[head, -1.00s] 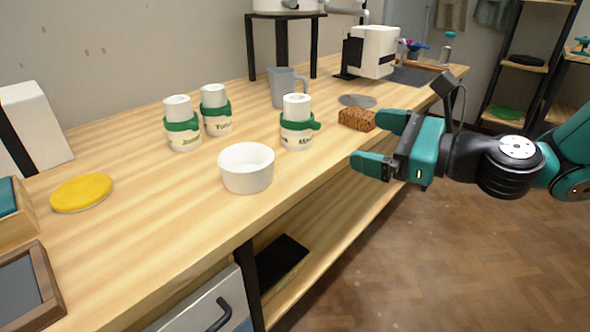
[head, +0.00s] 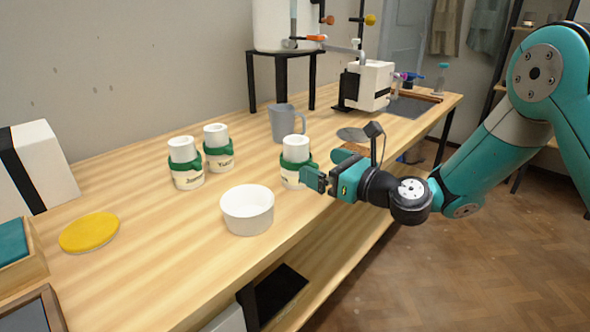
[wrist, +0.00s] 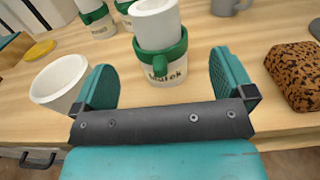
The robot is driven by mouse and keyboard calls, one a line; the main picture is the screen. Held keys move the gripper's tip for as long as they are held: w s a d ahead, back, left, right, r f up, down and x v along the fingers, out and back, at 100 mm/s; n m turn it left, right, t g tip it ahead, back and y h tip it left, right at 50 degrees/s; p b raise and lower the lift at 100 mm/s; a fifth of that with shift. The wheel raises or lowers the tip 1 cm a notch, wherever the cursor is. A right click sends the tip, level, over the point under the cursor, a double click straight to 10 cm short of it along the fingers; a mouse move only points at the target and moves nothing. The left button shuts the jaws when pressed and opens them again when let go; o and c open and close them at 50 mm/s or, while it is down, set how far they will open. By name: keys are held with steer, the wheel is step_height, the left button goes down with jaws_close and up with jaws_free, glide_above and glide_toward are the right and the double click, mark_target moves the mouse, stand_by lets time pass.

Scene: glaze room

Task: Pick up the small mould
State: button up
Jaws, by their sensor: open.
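Three white cylinders with green bands and printed labels stand upright on the wooden bench and look like moulds. The nearest one (head: 296,150) is just ahead of my gripper (head: 326,167). It also shows in the wrist view (wrist: 160,45), in line with the gap between the fingers, with its lower label partly readable. The other two, the left one (head: 185,165) and the back one (head: 218,148), stand farther left. I cannot tell for sure which is the small mould. My gripper is open and empty, its fingers pointing toward the nearest cylinder.
A white bowl (head: 248,210) stands left of my gripper, close to the left finger in the wrist view. A brown speckled block (wrist: 296,75) lies to the right. A grey mug (head: 283,124) stands behind. A yellow disc (head: 89,232) lies at the left. Bench between is clear.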

mark_target(309, 162)
steer(key=x, duration=0.5)
steer(key=shift+a+f, duration=0.15)
steer(key=shift+f, duration=0.2)
steer(key=c, duration=1.1)
